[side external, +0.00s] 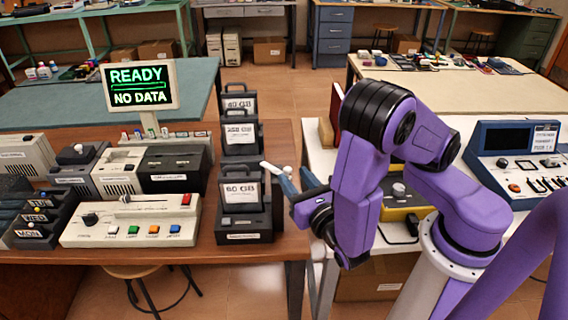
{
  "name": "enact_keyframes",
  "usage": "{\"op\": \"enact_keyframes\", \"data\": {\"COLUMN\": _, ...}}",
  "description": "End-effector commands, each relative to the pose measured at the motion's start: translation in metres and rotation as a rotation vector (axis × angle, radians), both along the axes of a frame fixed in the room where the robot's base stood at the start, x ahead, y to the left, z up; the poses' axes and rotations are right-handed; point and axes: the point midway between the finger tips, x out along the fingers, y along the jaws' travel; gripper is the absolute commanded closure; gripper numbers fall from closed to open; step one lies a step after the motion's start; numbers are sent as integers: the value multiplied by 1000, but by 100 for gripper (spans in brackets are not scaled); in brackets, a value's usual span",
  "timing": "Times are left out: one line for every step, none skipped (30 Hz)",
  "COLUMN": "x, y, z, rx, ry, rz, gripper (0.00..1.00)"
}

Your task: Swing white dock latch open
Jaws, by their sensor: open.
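My gripper (294,175) is open, with its blue-grey fingers at the right side of the front black dock (244,238). That dock holds a cartridge (241,194) labelled 80 GB. A small white bar-like piece (271,167) shows at the tip of the left finger, beside the cartridge. It looks like a latch handle, but I cannot tell for sure, nor whether the finger touches it.
More docked cartridges (240,135) stand in a row behind. A monitor (139,86) reads READY, NO DATA. A white console (130,232) with coloured buttons stands left. A yellow device (400,212) and blue instrument (505,165) are on the right table. A gap separates the tables.

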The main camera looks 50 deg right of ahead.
Motion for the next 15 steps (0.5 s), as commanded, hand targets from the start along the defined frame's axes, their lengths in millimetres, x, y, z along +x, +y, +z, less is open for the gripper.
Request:
{"op": "enact_keyframes", "data": {"x": 9, "y": -6, "z": 0, "rx": 1, "ry": 0, "rz": -9, "gripper": 57}}
{"op": "enact_keyframes", "data": {"x": 13, "y": -7, "z": 0, "rx": 1, "ry": 1, "rz": -8, "gripper": 57}}
{"op": "enact_keyframes", "data": {"x": 19, "y": -10, "z": 0, "rx": 1, "ry": 1, "rz": -8, "gripper": 57}}
{"op": "enact_keyframes", "data": {"x": 24, "y": -11, "z": 0, "rx": 0, "ry": 1, "rz": -7, "gripper": 57}}
{"op": "enact_keyframes", "data": {"x": 28, "y": -14, "z": 0, "rx": 0, "ry": 0, "rz": -8, "gripper": 57}}
{"op": "enact_keyframes", "data": {"x": 33, "y": -16, "z": 0, "rx": 0, "ry": 0, "rz": -7, "gripper": 57}}
{"op": "enact_keyframes", "data": {"x": 37, "y": -17, "z": 0, "rx": 1, "ry": 0, "rz": -6, "gripper": 57}}
{"op": "enact_keyframes", "data": {"x": 40, "y": -18, "z": 0, "rx": 1, "ry": 1, "rz": -6, "gripper": 57}}
{"op": "enact_keyframes", "data": {"x": 44, "y": -19, "z": 0, "rx": 2, "ry": 0, "rz": -5, "gripper": 57}}
{"op": "enact_keyframes", "data": {"x": 47, "y": -20, "z": 0, "rx": 2, "ry": 0, "rz": -5, "gripper": 57}}
{"op": "enact_keyframes", "data": {"x": 50, "y": -21, "z": 0, "rx": 1, "ry": 1, "rz": -4, "gripper": 57}}
{"op": "enact_keyframes", "data": {"x": 52, "y": -22, "z": 0, "rx": 1, "ry": 1, "rz": -3, "gripper": 57}}
{"op": "enact_keyframes", "data": {"x": 54, "y": -23, "z": 0, "rx": 0, "ry": 1, "rz": -2, "gripper": 57}}
{"op": "enact_keyframes", "data": {"x": 55, "y": -23, "z": 0, "rx": 0, "ry": 1, "rz": -2, "gripper": 57}}
{"op": "enact_keyframes", "data": {"x": 57, "y": -24, "z": 0, "rx": 0, "ry": 0, "rz": -3, "gripper": 57}}
